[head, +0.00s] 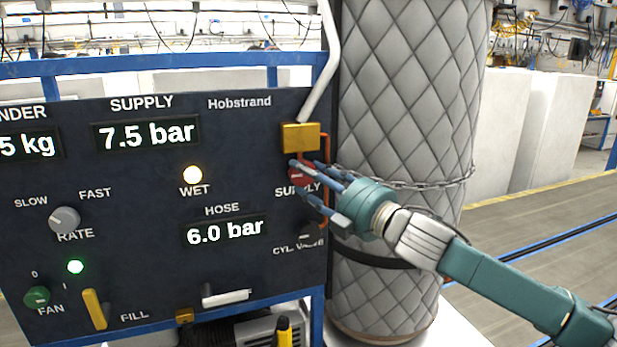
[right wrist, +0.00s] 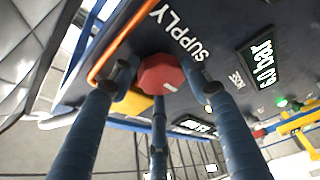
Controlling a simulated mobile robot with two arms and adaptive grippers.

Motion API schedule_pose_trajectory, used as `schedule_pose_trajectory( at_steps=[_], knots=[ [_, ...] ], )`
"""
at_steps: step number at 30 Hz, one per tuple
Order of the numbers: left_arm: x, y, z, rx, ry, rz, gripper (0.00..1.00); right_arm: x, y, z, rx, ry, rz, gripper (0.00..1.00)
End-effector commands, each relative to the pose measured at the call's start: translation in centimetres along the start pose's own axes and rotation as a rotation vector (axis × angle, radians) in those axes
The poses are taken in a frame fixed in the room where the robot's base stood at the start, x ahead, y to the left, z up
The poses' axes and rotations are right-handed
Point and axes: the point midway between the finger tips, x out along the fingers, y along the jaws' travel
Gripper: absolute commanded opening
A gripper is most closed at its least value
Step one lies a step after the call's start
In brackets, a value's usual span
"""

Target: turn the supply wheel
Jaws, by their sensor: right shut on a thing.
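The supply wheel (head: 298,174) is a small red knob near the right edge of the dark panel, just above the word SUPPLY and below a yellow block. It also shows as a red, faceted knob in the right wrist view (right wrist: 161,74). My right gripper (head: 308,182) reaches in from the right, and its blue fingers are closed around the wheel. In the right wrist view the fingers stand on both sides of the wheel and in front of it, hiding part of its rim. My left gripper is not in view.
The panel (head: 130,200) shows 7.5 bar supply and 6.0 bar hose. The WET lamp (head: 193,175) is lit. A yellow block (head: 300,137) with a pipe sits just above the wheel. A quilted grey cylinder (head: 405,90) with a chain stands close behind my right gripper.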

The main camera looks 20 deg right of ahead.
Motion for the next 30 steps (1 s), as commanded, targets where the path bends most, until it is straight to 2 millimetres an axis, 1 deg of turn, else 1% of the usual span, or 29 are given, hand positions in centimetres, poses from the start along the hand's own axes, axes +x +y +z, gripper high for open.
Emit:
schedule_pose_trajectory(
  at_steps=[1, 19, 20, 21, 22, 30],
  knots=[
    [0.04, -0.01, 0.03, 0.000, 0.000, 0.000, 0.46, -0.01, -0.47, 0.57, -0.011, -0.013, -0.015, 0.21],
    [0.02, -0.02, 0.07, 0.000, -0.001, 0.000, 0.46, -0.01, -0.47, 0.54, -0.045, -0.013, -0.028, 0.21],
    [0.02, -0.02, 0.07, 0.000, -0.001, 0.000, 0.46, -0.01, -0.47, 0.54, -0.045, -0.013, -0.028, 0.53],
    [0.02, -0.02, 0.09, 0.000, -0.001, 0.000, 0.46, -0.01, -0.45, 0.52, -0.045, -0.012, -0.028, 0.61],
    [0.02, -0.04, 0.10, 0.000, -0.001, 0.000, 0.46, -0.01, -0.43, 0.49, -0.044, -0.012, -0.027, 0.64],
    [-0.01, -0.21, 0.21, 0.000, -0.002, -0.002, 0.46, -0.01, -0.14, 0.20, -0.043, -0.005, -0.022, 0.64]
  ],
)
